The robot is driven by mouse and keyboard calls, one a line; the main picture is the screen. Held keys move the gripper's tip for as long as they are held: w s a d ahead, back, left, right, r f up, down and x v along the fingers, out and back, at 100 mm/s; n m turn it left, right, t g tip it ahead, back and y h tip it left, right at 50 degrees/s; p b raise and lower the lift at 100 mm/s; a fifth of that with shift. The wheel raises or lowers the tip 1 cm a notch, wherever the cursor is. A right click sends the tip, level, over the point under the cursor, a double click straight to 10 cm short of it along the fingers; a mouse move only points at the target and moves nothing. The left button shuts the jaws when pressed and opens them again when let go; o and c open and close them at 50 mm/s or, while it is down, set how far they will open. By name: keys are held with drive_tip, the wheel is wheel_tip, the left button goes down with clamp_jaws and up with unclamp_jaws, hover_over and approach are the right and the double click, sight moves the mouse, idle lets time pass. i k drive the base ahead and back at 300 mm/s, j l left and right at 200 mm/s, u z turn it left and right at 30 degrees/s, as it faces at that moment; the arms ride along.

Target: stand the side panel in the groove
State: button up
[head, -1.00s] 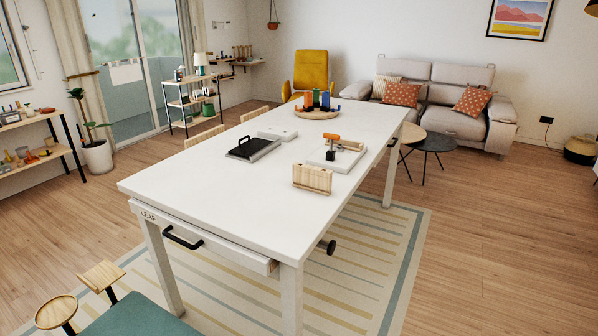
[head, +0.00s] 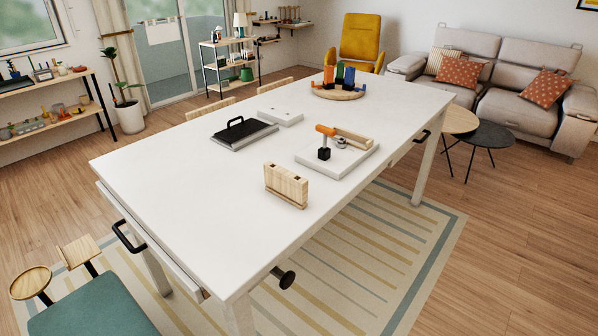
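A pale wooden panel (head: 286,186) stands upright on the white table (head: 190,190), near its right long edge, with small dark notches along its top. It looks like the side panel, but I cannot be sure. Behind it lies a white board (head: 349,164) carrying an orange-handled black tool (head: 324,144), a small round metal part (head: 341,142) and a pale wooden bar (head: 354,136). I cannot make out the groove at this size. The panel stands apart from the board. My gripper is not in view.
A black-handled dark plate (head: 240,134), a flat white block (head: 280,117) and a round wooden tray (head: 337,92) of coloured pieces are farther back. The table's near left is bare. A green-seated chair (head: 95,308) is at front left. A dark knob (head: 286,279) sticks out below the table edge.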

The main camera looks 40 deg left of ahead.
sight(335, 163)
drive_tip(key=i+u, duration=0.4)
drive_tip(key=i+l+u, duration=0.15)
drive_tip(key=i+u, duration=0.25)
drive_tip(key=i+l+u, duration=0.25)
drive_tip(key=u, duration=0.15)
drive_tip(key=i+u, duration=0.2)
drive_tip(key=u, duration=0.2)
drive_tip(key=i+l+u, duration=0.15)
drive_tip(key=u, duration=0.25)
drive_tip(key=i+l+u, duration=0.15)
drive_tip(key=u, duration=0.25)
drive_tip(key=i+l+u, duration=0.1)
drive_tip(key=l+u, duration=0.15)
drive_tip(key=u, duration=0.15)
drive_tip(key=i+l+u, duration=0.1)
drive_tip(key=u, duration=0.3)
drive_tip(key=i+l+u, duration=0.1)
drive_tip(key=u, duration=0.25)
drive_tip(key=l+u, duration=0.25)
drive_tip(key=u, duration=0.15)
drive_tip(key=i+l+u, duration=0.1)
drive_tip(key=l+u, duration=0.15)
drive_tip(key=u, duration=0.15)
drive_tip(key=i+l+u, duration=0.1)
drive_tip(key=l+u, duration=0.95)
drive_tip(key=l, duration=0.15)
